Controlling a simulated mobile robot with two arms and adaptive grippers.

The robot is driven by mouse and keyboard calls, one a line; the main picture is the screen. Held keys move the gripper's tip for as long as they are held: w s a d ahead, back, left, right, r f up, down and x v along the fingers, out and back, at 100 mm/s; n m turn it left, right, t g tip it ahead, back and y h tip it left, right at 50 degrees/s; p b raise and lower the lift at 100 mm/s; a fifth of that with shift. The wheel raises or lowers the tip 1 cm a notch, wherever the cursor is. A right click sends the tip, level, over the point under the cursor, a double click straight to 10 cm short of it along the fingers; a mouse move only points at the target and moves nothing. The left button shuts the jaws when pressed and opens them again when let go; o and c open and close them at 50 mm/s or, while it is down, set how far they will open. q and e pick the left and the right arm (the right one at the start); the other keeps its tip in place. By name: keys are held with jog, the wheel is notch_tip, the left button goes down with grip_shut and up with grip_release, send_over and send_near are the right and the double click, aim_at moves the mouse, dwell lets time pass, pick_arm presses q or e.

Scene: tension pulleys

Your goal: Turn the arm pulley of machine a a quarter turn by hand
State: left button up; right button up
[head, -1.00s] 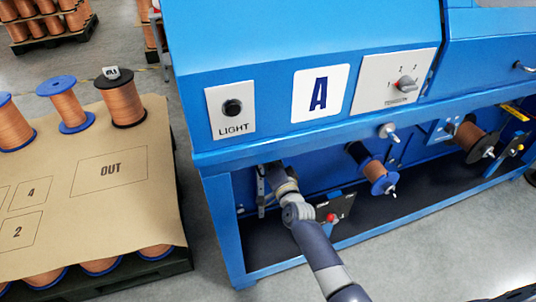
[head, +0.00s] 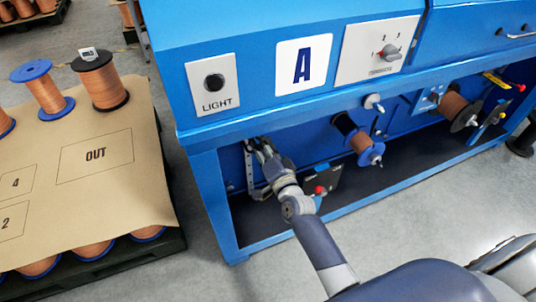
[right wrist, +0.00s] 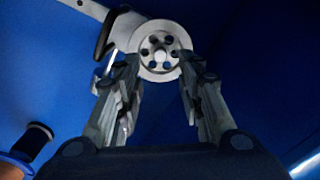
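Machine A (head: 240,45) is a blue cabinet with a letter A sign (head: 304,64). In the right wrist view, its arm pulley (right wrist: 160,51) is a pale disc with a ring of holes, at the end of a grey arm (right wrist: 122,27). My right gripper (right wrist: 159,62) is open, with one fingertip at each side of the pulley's lower half. I cannot tell whether they touch it. In the head view, my right gripper (head: 262,150) reaches under the machine's front ledge, and the pulley is not clearly visible there. My left gripper is out of view.
A copper spool (head: 358,141) and a small box with a red knob (head: 321,188) are to the right of my gripper. A dark handle (right wrist: 103,38) is beside the pulley arm. The ledge (head: 290,125) runs above my wrist. A pallet (head: 125,200) with spools stands left.

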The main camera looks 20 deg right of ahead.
jog(key=s, duration=0.5)
jog(key=shift+s, duration=0.25)
jog(key=shift+d, duration=0.1)
